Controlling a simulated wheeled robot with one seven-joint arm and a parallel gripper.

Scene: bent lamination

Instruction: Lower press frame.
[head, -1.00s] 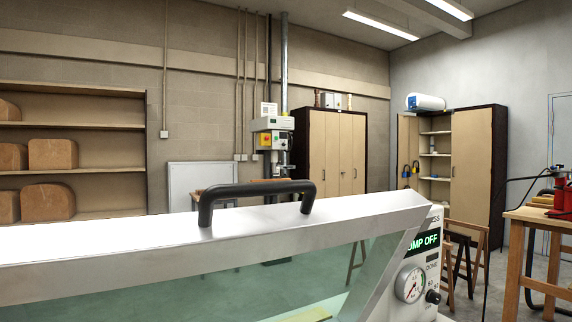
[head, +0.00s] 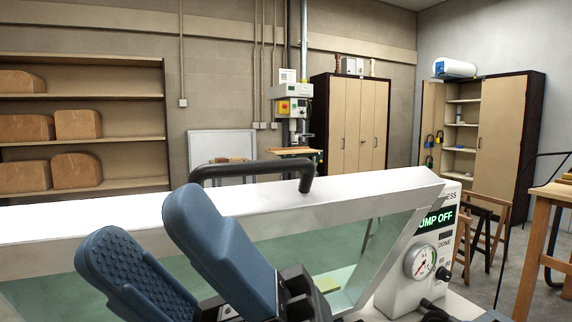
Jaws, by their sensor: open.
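The press frame (head: 360,188) is a white, tilted frame with a greenish see-through sheet (head: 300,235), raised across the middle of the head view. A black bar handle (head: 250,168) stands on its upper edge. My gripper (head: 158,222) is in front of the frame at the lower left. Its two blue padded fingers are apart, with nothing seen between them. The right finger covers the left foot of the handle. I cannot tell whether it touches the handle or frame.
The press control box (head: 425,245) at the right reads "UMP OFF" and has a gauge (head: 420,262). A yellow-green piece (head: 326,284) lies under the sheet. A wooden workbench (head: 545,230) stands at the right. Shelves with wooden forms (head: 78,124) are at the back left.

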